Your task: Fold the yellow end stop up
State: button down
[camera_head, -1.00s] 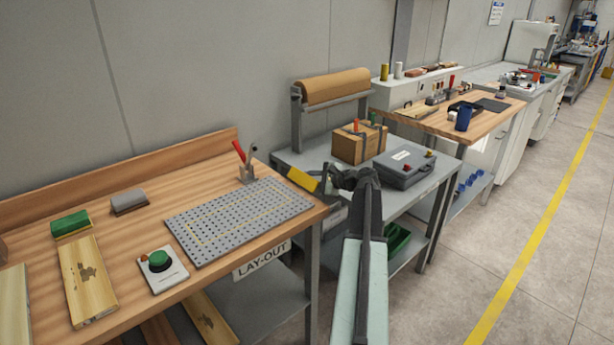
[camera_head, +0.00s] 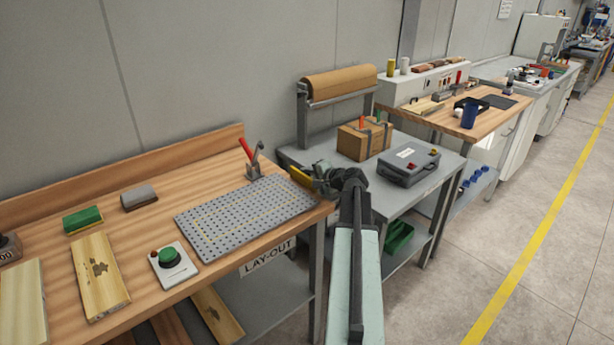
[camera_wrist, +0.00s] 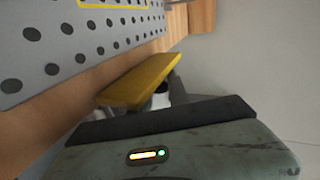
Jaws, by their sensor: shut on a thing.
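The yellow end stop (camera_head: 302,179) is at the right end of the lay-out bench, by the corner of the grey perforated plate (camera_head: 245,218). In the wrist view the end stop (camera_wrist: 142,82) is a tilted yellow bar beside the plate's edge. My gripper (camera_head: 318,178) reaches it from the right and is shut on it. The fingertips are small in the head view and mostly hidden behind the gripper body in the wrist view, so the exact contact is unclear.
A red-handled clamp (camera_head: 250,160) stands behind the plate. A green-button box (camera_head: 170,262) and wooden boards (camera_head: 100,277) lie left. The grey side table (camera_head: 405,198) holds a cardboard box (camera_head: 362,138) and a grey case (camera_head: 408,167), close to my arm.

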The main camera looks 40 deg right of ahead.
jog(key=shift+a, duration=0.15)
dwell(0.3)
jog(key=c, duration=1.5)
grip_release()
jog(key=shift+c, duration=0.2)
jog(key=p+v, duration=0.3)
jog(key=v, duration=0.4)
jog(key=shift+s+r, duration=0.2)
jog(key=shift+s, duration=0.05)
